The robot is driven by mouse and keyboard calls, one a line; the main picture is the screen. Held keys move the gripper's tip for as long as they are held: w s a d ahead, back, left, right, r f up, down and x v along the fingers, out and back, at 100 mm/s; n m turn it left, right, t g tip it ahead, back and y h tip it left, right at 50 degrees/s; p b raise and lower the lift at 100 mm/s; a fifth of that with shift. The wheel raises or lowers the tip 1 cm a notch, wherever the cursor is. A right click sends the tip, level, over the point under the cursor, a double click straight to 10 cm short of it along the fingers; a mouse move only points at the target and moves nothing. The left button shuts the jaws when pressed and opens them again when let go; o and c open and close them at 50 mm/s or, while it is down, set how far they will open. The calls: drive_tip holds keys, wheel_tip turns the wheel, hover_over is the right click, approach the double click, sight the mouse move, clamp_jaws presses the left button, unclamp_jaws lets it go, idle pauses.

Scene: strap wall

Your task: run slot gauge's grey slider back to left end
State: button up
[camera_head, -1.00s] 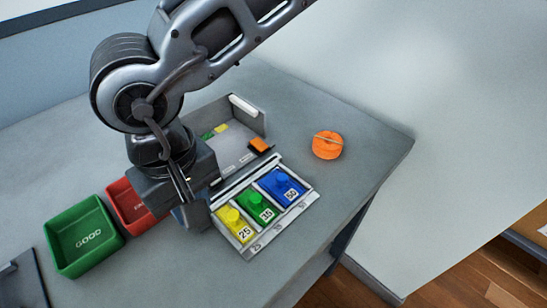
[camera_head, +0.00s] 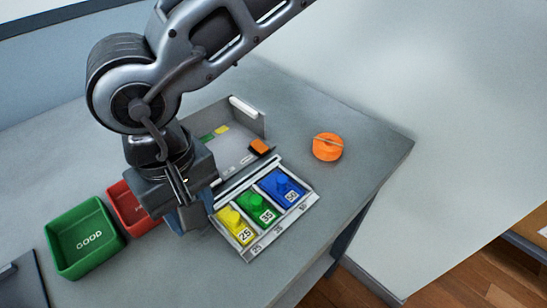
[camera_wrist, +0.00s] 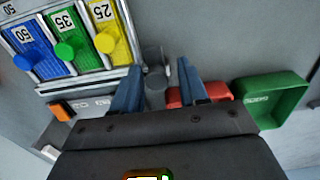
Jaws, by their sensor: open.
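A grey tray (camera_head: 282,224) holds a yellow 25 block (camera_head: 233,222), a green 35 block (camera_head: 258,208) and a blue 50 block (camera_head: 284,188), each with a round knob. In the wrist view, a small grey rounded piece (camera_wrist: 153,56) stands beside the tray's yellow end, in line with the gap between my fingers; I cannot tell whether it is the slot gauge's slider. My gripper (camera_wrist: 158,84) is open, its blue fingers apart. In the head view my gripper (camera_head: 190,216) is low at the tray's left end and hides what lies beneath it.
A grey panel (camera_head: 232,148) with an orange block (camera_head: 260,146) lies behind the tray. A green GOOD bin (camera_head: 84,238) and a red bin (camera_head: 126,207) stand left of my gripper. An orange round object (camera_head: 327,147) sits right on the table. The table's front right is clear.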

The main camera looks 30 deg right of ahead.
drive_tip(key=shift+r+p, duration=1.35)
drive_tip(key=shift+r, duration=1.55)
drive_tip(key=shift+r, duration=0.1)
drive_tip(key=shift+c, duration=1.2)
drive_tip(key=shift+r+p, duration=0.3)
drive_tip(key=shift+r, duration=0.05)
drive_tip(key=shift+c, duration=0.7)
wheel_tip(320, 180, up, 5)
drive_tip(key=shift+r+p, duration=0.1)
drive_tip(key=shift+p, duration=1.1)
drive_tip(key=shift+c, duration=1.3)
